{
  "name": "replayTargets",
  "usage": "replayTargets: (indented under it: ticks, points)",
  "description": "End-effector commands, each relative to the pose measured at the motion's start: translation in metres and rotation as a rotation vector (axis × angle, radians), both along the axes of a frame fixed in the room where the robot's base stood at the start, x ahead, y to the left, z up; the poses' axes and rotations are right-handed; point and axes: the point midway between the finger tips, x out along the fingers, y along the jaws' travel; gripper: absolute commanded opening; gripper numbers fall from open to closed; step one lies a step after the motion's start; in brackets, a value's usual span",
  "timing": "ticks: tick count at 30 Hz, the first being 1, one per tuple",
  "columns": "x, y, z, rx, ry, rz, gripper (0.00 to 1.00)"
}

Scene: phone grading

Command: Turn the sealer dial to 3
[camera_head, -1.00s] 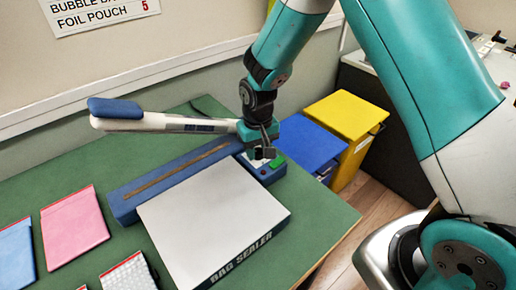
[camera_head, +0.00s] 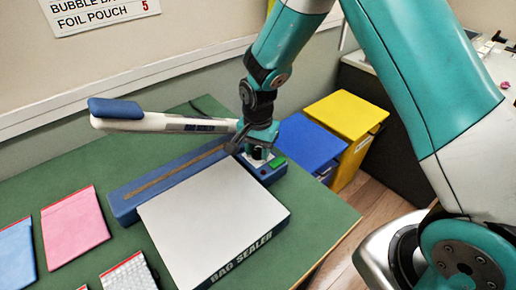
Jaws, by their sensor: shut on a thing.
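The bag sealer (camera_head: 205,215) stands on the green table, with a blue body, a white top plate and a raised lever arm (camera_head: 160,122) with a blue grip. My gripper (camera_head: 257,152) is over the sealer's right end, beside a green button (camera_head: 277,163) and a small red light. It is shut on the dial there, pointing down from above. The dial is mostly hidden by the gripper, and its numbers and pointer cannot be read.
A pink pouch (camera_head: 74,229), a blue pouch (camera_head: 16,252) and a bubble pouch (camera_head: 128,274) lie on the table (camera_head: 95,165) to the left. Blue (camera_head: 308,142) and yellow (camera_head: 347,118) bins stand beyond the table's right edge. A wall sign (camera_head: 100,12) hangs at upper left.

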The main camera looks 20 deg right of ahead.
Motion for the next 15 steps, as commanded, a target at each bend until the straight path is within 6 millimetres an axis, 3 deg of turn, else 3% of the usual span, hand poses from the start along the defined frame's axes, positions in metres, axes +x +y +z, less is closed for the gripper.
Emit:
replayTargets:
  ticks: [15]
  points:
    - [0.0014,-0.0004,0.0012,-0.001,-0.005,-0.115,0.12]
